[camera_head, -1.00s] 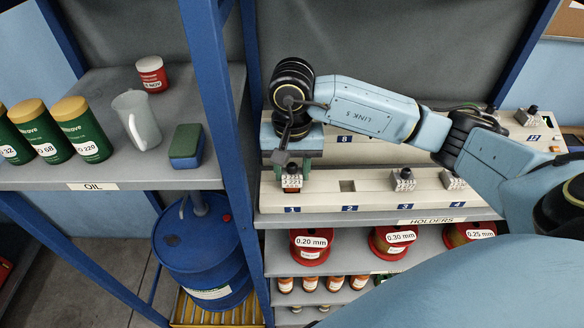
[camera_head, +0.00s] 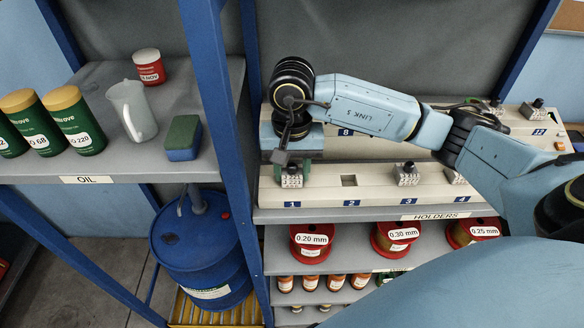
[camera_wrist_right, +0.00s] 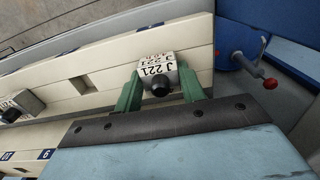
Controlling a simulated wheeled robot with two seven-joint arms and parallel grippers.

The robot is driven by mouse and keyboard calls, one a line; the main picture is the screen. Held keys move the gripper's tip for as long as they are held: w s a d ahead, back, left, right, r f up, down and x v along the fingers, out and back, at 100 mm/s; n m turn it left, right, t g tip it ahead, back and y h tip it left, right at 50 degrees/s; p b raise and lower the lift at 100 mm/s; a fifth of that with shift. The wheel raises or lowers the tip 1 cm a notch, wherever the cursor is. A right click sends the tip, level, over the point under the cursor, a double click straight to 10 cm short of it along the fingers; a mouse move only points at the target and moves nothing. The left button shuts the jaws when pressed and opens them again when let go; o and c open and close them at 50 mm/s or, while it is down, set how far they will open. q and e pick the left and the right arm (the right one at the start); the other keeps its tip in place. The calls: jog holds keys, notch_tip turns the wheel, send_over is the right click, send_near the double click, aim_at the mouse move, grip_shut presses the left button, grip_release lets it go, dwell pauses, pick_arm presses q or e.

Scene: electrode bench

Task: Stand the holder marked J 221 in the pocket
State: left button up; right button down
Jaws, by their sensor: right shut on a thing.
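The holder marked J 221 (camera_wrist_right: 158,73) is a small grey-white block with a dark round knob, between the green fingers of my right gripper (camera_wrist_right: 160,90) in the right wrist view. In the head view my right gripper (camera_head: 291,166) points down at place 1 of the front rack (camera_head: 322,196), shut on the holder (camera_head: 291,181). The holder looks roughly upright there; its foot is hidden, so I cannot tell how deep it sits. The square pocket at place 2 (camera_head: 348,180) is empty. My left gripper is not in view.
Other holders stand at place 3 (camera_head: 406,174) and place 4 (camera_head: 455,178). A back rack (camera_head: 345,148) rises behind, partly covered by my right arm. A blue post (camera_head: 217,120) stands close on the left. Wire spools (camera_head: 312,243) lie on the shelf below.

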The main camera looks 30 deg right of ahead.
jog(key=c, duration=0.8)
grip_release()
jog(key=shift+o, duration=0.2)
notch_tip(320, 180, up, 13)
jog(key=shift+r, duration=0.2)
